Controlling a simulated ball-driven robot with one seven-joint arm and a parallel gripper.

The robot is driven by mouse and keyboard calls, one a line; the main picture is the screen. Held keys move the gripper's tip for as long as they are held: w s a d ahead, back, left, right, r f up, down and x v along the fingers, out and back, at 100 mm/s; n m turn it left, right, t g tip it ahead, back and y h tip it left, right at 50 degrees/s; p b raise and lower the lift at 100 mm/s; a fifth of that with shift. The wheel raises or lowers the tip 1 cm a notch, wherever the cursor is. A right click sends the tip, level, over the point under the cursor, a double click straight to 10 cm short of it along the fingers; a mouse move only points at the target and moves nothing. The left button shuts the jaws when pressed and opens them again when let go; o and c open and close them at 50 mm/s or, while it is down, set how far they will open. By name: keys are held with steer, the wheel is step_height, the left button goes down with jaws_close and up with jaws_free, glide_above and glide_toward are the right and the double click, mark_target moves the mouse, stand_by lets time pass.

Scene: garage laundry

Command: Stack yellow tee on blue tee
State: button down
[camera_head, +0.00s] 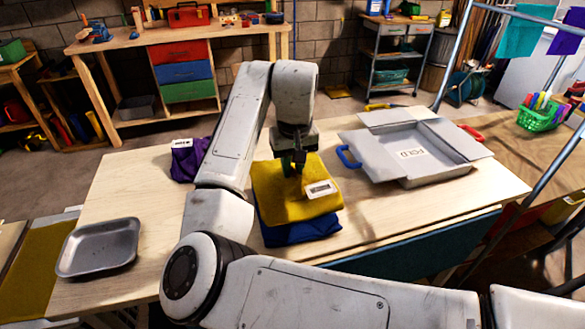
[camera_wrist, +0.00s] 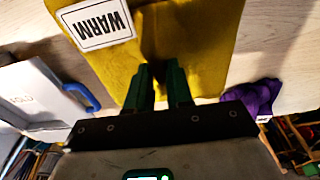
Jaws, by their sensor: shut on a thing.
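The yellow tee (camera_head: 275,195) is folded into a flat square with a white tag. The tag reads "WARM" in the wrist view, where the yellow tee (camera_wrist: 200,30) fills the top middle. The blue tee (camera_head: 300,234) is beneath it on the table, showing along the front and left edges; the rest is hidden. I cannot tell whether the yellow tee rests fully on it. My gripper (camera_head: 296,168) points down at the yellow tee's far part, its green fingers shut on a pinch of the cloth. The fingers (camera_wrist: 161,72) also show in the wrist view.
A purple folded cloth (camera_head: 187,163) lies at the back left of the table. A grey metal tray (camera_head: 98,247) is at the front left. An open white box marked "FOLD" (camera_head: 440,178) and a blue handle (camera_head: 347,156) are to the right. A clothes rack pole stands farther right.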

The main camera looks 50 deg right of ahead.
mark_target(294, 174)
steer(key=shift+f, duration=0.5)
steer(key=shift+f, duration=0.1)
steer(key=shift+f, duration=0.35)
steer(key=shift+f, duration=0.15)
steer(key=c, duration=1)
jaws_free()
steer(key=r, duration=0.8)
steer(key=s+r, duration=0.1)
steer(key=r, duration=0.4)
steer(key=shift+s+a, duration=0.1)
steer(key=shift+a, duration=0.3)
